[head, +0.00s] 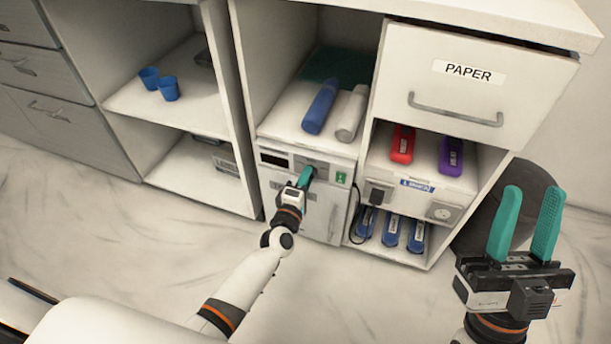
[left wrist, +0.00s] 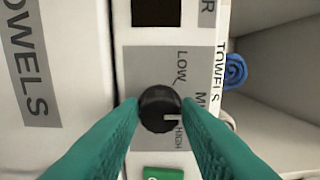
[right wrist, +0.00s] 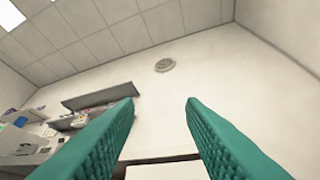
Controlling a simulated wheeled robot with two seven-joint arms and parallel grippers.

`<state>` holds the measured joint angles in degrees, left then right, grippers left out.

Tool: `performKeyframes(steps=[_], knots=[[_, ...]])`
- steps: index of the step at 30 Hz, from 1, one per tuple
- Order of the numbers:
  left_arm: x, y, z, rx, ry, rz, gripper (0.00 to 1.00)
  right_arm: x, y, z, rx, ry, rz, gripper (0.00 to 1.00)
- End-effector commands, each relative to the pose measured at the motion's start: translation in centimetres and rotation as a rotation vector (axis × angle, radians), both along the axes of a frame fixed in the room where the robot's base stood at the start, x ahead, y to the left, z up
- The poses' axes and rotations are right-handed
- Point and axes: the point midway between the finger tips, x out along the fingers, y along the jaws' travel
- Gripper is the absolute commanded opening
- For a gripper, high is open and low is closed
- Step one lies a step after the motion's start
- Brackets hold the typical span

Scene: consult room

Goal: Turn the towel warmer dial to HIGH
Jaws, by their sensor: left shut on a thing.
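The towel warmer (head: 322,222) is the white unit low in the middle cabinet bay. Its black dial (left wrist: 158,108) shows in the left wrist view on a grey panel, beside LOW, a partly hidden label starting with M, and HIGH. The dial's white mark points right and slightly down in that view, close to the HIGH label. My left gripper (head: 306,178) is shut on the dial, one teal finger on each side; in the head view the gripper hides the dial. My right gripper (head: 525,222) is open and empty at the right; its fingers show in the right wrist view (right wrist: 160,112).
A green switch (head: 341,178) sits right of the dial on the warmer's front. Rolled blue (head: 320,106) and pale towels lie on the shelf above. The PAPER drawer (head: 470,82) and bottle shelves are at right, with a dark bin (head: 490,208) beside them.

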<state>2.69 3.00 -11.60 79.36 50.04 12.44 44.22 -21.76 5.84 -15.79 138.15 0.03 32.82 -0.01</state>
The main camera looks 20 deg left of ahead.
Motion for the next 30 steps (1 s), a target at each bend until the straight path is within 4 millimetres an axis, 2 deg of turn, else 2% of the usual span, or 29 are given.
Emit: performKeyframes(steps=[6,15,21,30], knots=[[0.0,-0.1,0.2,0.205,-0.003,-0.003,0.08,3.8,0.5,-2.4,-0.09,0.296,-0.017,0.36],[0.0,-0.1,0.3,0.49,-0.014,-0.003,0.08,6.9,0.5,-7.9,-0.206,0.706,-0.038,0.36],[-0.1,-0.1,0.3,0.675,-0.02,-0.003,0.08,7.2,-0.1,-11.9,-0.272,0.959,-0.051,0.36],[0.0,-0.2,0.2,0.902,-0.029,-0.002,0.08,6.2,-1.0,-16.4,-0.342,1.243,-0.064,0.36]])
